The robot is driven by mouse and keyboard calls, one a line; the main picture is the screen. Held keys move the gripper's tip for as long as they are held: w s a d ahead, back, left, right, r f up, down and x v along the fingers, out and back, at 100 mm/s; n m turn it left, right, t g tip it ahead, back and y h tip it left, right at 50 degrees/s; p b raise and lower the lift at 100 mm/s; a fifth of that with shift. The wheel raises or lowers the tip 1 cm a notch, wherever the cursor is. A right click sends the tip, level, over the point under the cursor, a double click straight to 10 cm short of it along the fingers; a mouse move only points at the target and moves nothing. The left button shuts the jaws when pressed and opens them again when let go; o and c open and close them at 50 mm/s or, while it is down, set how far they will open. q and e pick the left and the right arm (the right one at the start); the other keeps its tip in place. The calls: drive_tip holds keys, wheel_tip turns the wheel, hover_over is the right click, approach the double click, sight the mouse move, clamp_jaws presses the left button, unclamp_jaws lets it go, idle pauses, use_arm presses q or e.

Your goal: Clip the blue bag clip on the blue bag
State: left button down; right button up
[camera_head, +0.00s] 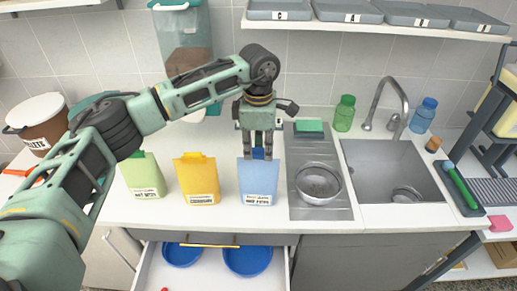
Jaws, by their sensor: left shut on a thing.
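The blue bag (257,181) stands upright on the white counter, just left of the metal drainer. My left gripper (258,153) points down right at the top edge of the blue bag. It is shut on the blue bag clip (258,154), of which a small dark blue part shows between the fingers. I cannot tell whether the clip is around the bag's edge or just behind or above it. My right gripper is not in view.
A yellow bag (196,180) and a green bag (143,176) stand to the left. A metal bowl (318,183) sits on the drainer (320,208), beside the sink (385,175). Below, an open drawer (212,277) holds blue bowls (247,261).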

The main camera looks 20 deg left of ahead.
sight(258, 148)
use_arm(q)
drive_tip(key=shift+f+b, duration=0.4)
idle(1.1)
drive_tip(key=shift+f+b, duration=0.45)
drive_tip(key=shift+b, duration=0.2)
idle(0.9)
idle(0.4)
drive_tip(key=c, duration=1.8)
unclamp_jaws()
drive_tip(key=shift+o, duration=0.4)
drive_tip(key=o, duration=0.4)
drive_tip(key=shift+o, duration=0.2)
drive_tip(key=shift+r, duration=0.1)
drive_tip(key=shift+r+p, duration=1.2)
drive_tip(key=shift+r, duration=1.2)
